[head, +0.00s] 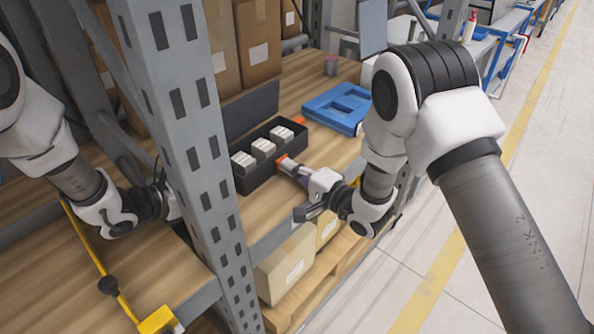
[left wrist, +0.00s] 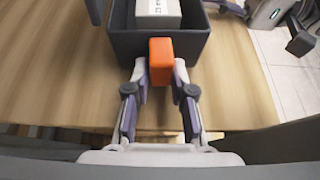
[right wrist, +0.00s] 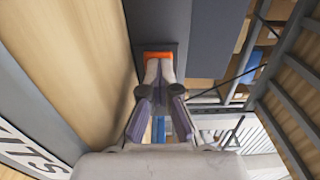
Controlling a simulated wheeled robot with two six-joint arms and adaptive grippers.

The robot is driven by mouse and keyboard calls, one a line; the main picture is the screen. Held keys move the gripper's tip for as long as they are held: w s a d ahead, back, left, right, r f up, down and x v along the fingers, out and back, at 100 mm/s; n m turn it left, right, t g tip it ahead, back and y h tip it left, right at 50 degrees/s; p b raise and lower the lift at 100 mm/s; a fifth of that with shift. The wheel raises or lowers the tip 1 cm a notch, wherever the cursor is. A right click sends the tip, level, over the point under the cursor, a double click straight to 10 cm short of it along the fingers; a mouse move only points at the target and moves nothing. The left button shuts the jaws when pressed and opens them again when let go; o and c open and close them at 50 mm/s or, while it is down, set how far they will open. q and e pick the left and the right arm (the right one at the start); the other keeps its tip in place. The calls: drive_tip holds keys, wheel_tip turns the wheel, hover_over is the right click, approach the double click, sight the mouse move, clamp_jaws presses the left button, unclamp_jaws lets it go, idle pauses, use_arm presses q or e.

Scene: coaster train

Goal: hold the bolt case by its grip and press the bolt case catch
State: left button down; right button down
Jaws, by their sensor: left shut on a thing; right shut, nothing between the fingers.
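The bolt case (head: 256,178) is a long dark box on the wooden shelf. Its lid (head: 250,108) stands open behind it, and several white labelled packs (head: 262,147) sit inside. In the left wrist view, my left gripper (left wrist: 161,72) is shut on the orange grip (left wrist: 161,50) at the near end of the case (left wrist: 124,45). In the head view the rack post hides that hand. My right gripper (head: 289,165) is shut and empty, its fingertips at the orange catch (head: 282,159) on the front wall. In the right wrist view they appear to touch the catch (right wrist: 158,56).
The perforated rack post (head: 190,130) stands between my arms. A blue tray (head: 340,107) lies right of the case, with a small cup (head: 331,65) behind. Cardboard boxes (head: 257,40) stand at the back. The aisle floor is clear at right.

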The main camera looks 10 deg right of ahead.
use_arm(q)
drive_tip(key=shift+d, duration=0.1)
use_arm(e)
drive_tip(key=shift+s, duration=0.1)
drive_tip(key=v, duration=1.4)
idle(0.7)
use_arm(q)
drive_tip(key=c, duration=0.9)
unclamp_jaws()
